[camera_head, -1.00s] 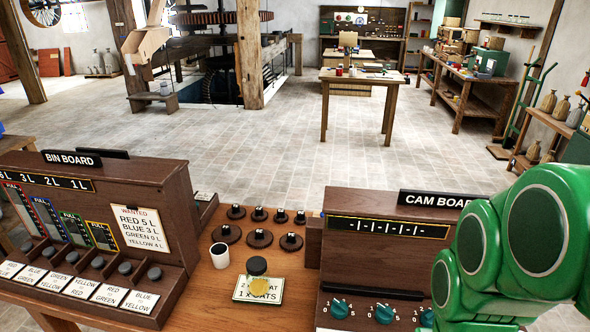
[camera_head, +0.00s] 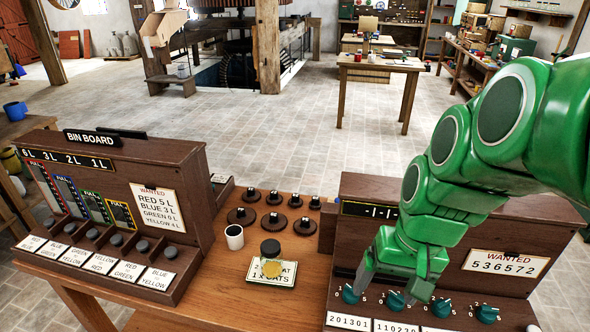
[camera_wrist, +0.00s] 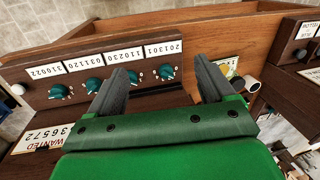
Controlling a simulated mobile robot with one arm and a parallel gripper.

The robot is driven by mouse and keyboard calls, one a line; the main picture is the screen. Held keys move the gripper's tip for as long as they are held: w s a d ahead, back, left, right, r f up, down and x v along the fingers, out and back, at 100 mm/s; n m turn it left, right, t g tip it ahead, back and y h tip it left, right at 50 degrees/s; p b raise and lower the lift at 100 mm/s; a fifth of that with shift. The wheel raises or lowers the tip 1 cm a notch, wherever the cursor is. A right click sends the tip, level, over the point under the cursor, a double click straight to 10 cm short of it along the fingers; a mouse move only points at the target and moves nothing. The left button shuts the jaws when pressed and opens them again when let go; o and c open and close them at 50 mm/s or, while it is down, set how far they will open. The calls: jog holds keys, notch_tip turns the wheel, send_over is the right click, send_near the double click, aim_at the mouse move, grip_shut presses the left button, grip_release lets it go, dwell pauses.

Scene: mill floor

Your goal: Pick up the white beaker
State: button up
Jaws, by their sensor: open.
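The white beaker (camera_head: 234,237) stands upright on the wooden table, between the two boards, with its dark opening up. It also shows in the wrist view (camera_wrist: 252,85), just right of the right finger. My gripper (camera_wrist: 165,78) is open and empty, its two dark fingers spread above the cam board's knobs.
The bin board (camera_head: 110,200) stands left of the beaker and the cam board (camera_head: 345,240) right. Several dark knobbed discs (camera_head: 276,222) lie behind. Bare tabletop (camera_head: 215,290) lies in front.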

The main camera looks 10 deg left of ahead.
jog(key=w+a+r+n+t+y, duration=0.15)
jog(key=w+a+r, duration=0.25)
jog(key=w+a, duration=0.55)
jog(key=w+a+r+t+y, duration=0.1)
jog(key=w+a+r+y, duration=0.2)
jog(key=w+a, duration=0.7)
jog(key=m+g+h, duration=0.2)
jog(key=m+h, duration=0.2)
jog(key=h, duration=0.2)
send_over(235, 237)
jog(key=w+a, duration=0.1)
jog(key=w, duration=0.2)
notch_tip(235, 237, down, 23)
jog(key=shift+s+f+m+h, duration=0.15)
jog(key=shift+f+m+h, duration=0.1)
jog(key=shift+f, duration=0.65)
jog(key=shift+s+a+f, duration=0.1)
jog(key=shift+s+f, duration=0.05)
jog(key=shift+f, duration=1.65)
jog(key=shift+s+a+f, duration=0.1)
jog(key=shift+f, duration=1.65)
jog(key=c, duration=1.1)
